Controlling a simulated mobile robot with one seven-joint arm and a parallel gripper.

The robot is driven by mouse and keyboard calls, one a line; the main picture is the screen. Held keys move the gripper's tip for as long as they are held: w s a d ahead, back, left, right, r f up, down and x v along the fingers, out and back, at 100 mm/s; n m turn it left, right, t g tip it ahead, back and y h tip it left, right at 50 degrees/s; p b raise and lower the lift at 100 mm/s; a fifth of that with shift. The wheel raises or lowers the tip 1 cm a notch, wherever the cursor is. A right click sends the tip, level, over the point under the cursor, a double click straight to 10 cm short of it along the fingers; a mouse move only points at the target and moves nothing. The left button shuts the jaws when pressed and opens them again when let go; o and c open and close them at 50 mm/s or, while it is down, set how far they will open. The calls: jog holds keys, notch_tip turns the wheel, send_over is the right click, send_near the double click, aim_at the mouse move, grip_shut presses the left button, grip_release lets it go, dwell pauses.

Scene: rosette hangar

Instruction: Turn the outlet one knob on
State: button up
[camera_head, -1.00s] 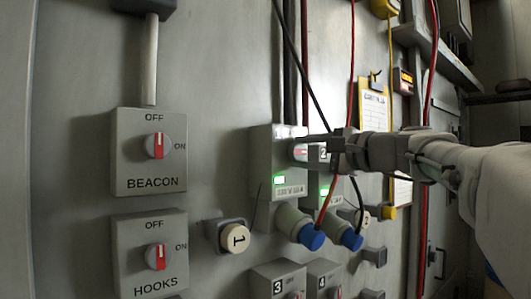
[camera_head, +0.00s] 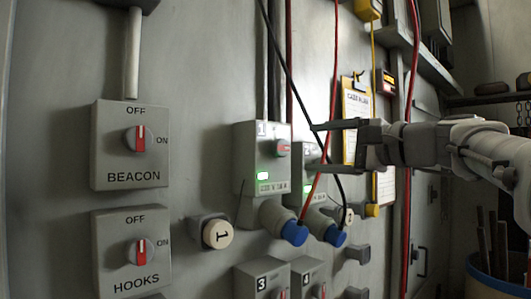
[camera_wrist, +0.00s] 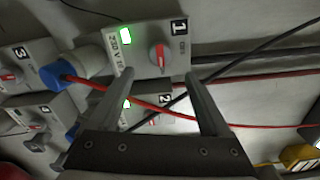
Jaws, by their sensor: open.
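The outlet one box (camera_head: 245,150) bears a "1" label and a lit green light (camera_head: 263,175). Its red-marked knob (camera_head: 283,148) sits on the box's upper right; it also shows in the wrist view (camera_wrist: 159,55). The red pointer lies sideways relative to the upright label. My gripper (camera_head: 312,147) is open and empty, just right of the knob. Its two fingers are spread, one above and one below the knob's height. In the wrist view the fingers reach toward the box on either side of the knob, with a visible gap; no contact shows.
The outlet two box (camera_head: 305,155), also lit green, is partly behind the fingers. Red and black cables cross near my gripper. Blue plugs (camera_head: 295,232) hang below. BEACON (camera_head: 130,145) and HOOKS (camera_head: 130,250) switches are left; outlets three (camera_head: 262,284) and four (camera_head: 308,278) are below. A clipboard (camera_head: 356,105) hangs behind.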

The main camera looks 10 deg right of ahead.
jog(key=v, duration=0.9)
jog(key=shift+b, duration=0.4)
jog(key=shift+f, duration=0.1)
jog(key=s+a+f+n+g+h, duration=0.25)
jog(key=a+f, duration=0.25)
jog(key=f, duration=0.6)
jog(key=s+a+f+n+g+h, duration=0.1)
jog(key=s+a+f+n+g, duration=0.3)
jog(key=f, duration=0.8)
jog(key=s+f+n+g+h, duration=0.1)
jog(key=s+f+n+h, duration=0.1)
jog(key=f, duration=0.3)
jog(key=s+f+n+g+h, duration=0.1)
jog(key=s+f+n+h, duration=0.1)
jog(key=f, duration=0.4)
jog(key=s+a+f+n+g+h, duration=0.1)
jog(key=s+f+n+h, duration=0.1)
jog(key=f, duration=0.4)
jog(key=shift+s+n, duration=0.55)
jog(key=shift+s, duration=0.6)
